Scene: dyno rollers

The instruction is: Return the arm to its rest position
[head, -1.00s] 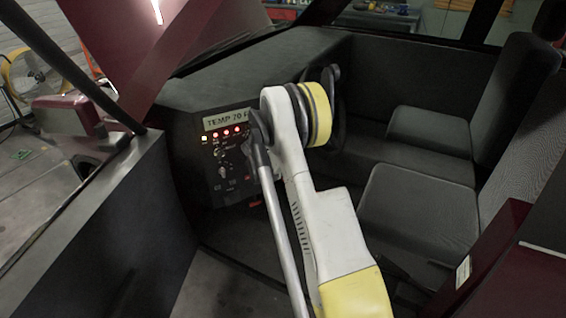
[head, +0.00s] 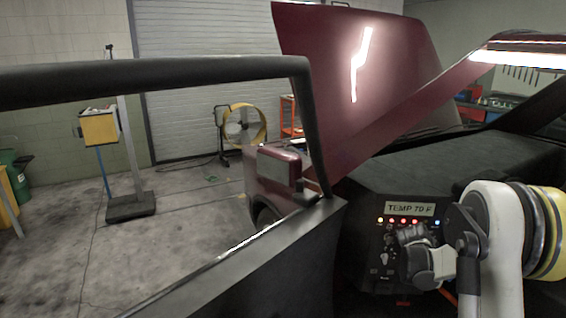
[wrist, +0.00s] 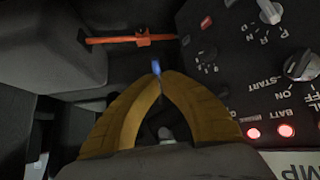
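My arm (head: 497,240), white with a yellow and grey joint, is bent at the lower right of the head view. Its dark wrist end (head: 420,262) is in front of the lower part of the control panel (head: 372,240). The panel fills the right side there, with a large knob (wrist: 302,65) and lit red lights (wrist: 287,131). The gripper is beside the panel; I cannot tell whether it touches.
The panel's display (head: 410,209) reads TEMP 70 F. An open car door frame (head: 308,110) and side mirror (head: 280,165) stand left of the panel. An orange bar (wrist: 120,39) and grey seat (wrist: 50,45) show in the wrist view. A yellow fan (head: 245,124) stands on open floor.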

